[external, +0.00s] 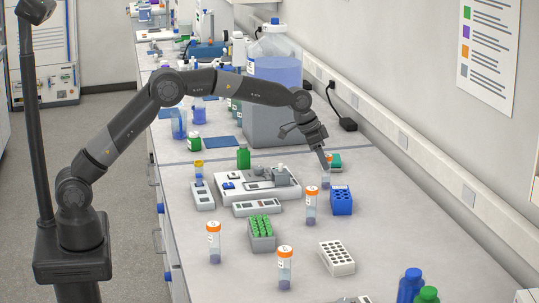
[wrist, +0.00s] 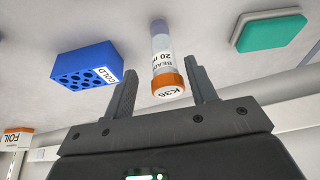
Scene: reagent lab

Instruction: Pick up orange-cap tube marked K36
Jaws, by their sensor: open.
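The orange-cap tube marked K36 (wrist: 168,80) stands on the bench in the wrist view, its orange cap toward me and its label partly readable. My gripper (wrist: 162,74) is open, with one finger on each side of the tube; I cannot tell whether either touches it. In the external view, my gripper (external: 325,162) points down at the far right of the bench. The tube (external: 326,180) is just below it, its cap largely hidden by the fingers.
A blue rack labelled COLD (wrist: 85,66) and a teal-topped block (wrist: 270,31) flank the tube. Other orange-cap tubes stand nearer the camera (external: 311,207), (external: 213,243) and (external: 285,268). A green-capped tube rack (external: 262,243) and a white rack (external: 337,260) stand on the bench. The wall is at right.

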